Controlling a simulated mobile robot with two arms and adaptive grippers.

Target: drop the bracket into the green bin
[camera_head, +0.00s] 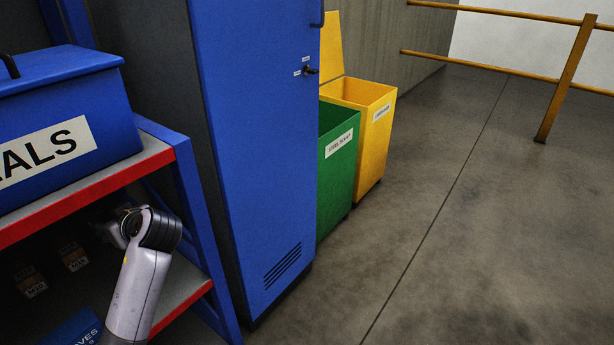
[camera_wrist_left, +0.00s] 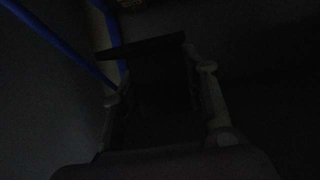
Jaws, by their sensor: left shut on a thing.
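The green bin (camera_head: 336,188) stands on the floor just beyond the blue cabinet, with a white label on its front; the cabinet hides part of it. Its top is open. My left arm comes up from the bottom left in the head view, with its wrist by the shelf rack. The left gripper (camera_wrist_left: 157,82) shows in the dark left wrist view, shut on a dark angular piece, which I take to be the bracket (camera_wrist_left: 150,62). The bracket's full shape is hard to tell there. My right gripper is in neither view.
The blue cabinet (camera_head: 252,130) stands between the shelf rack (camera_head: 185,190) and the bins. A yellow bin (camera_head: 374,140) with a raised lid is beside the green one. A blue case (camera_head: 65,110) sits on the upper shelf. The floor to the right is clear up to a yellow railing (camera_head: 566,75).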

